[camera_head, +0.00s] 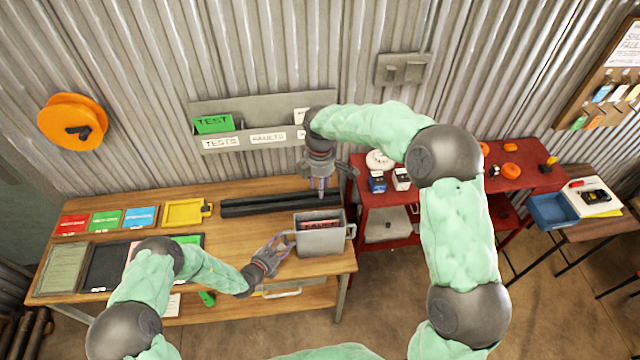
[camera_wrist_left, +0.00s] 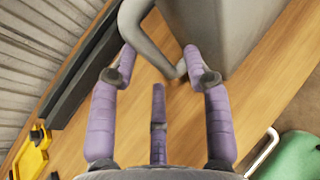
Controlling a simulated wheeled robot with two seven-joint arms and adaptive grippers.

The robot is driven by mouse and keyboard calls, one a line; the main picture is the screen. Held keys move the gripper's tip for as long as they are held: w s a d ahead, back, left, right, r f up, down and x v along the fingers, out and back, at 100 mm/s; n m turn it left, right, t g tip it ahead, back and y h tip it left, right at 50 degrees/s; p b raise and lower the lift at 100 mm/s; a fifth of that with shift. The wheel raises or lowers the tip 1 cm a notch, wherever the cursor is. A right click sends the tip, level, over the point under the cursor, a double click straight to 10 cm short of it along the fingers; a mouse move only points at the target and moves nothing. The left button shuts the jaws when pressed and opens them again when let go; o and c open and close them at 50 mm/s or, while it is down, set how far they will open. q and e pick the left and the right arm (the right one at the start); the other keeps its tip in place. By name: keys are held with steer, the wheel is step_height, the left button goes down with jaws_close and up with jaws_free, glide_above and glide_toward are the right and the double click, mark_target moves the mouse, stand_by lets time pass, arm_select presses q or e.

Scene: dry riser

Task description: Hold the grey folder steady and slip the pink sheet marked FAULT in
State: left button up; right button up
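The grey folder (camera_head: 321,242) is an upright, open-topped holder with side handles, at the front right of the wooden bench. A pink sheet (camera_head: 320,225) with dark lettering shows within its opening; how deep it sits is unclear. My left gripper (camera_head: 284,247) is at the folder's left handle. In the left wrist view, its purple fingers (camera_wrist_left: 160,62) are spread on either side of the grey handle (camera_wrist_left: 150,40), with gaps showing. My right gripper (camera_head: 321,192) points down above and behind the folder, apart from the pink sheet. No sheet shows in it, and its finger gap is unclear.
A grey wall rack (camera_head: 250,138) holds a green TEST card (camera_head: 214,123). A black slotted bar (camera_head: 262,206) lies behind the folder. A yellow tray (camera_head: 184,212) and coloured cards lie left. A red bench (camera_head: 465,185) stands right, and my left forearm covers the front left.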

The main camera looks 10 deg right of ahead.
arm_select(q)
steer(key=v, duration=1.2)
steer(key=shift+f, duration=0.1)
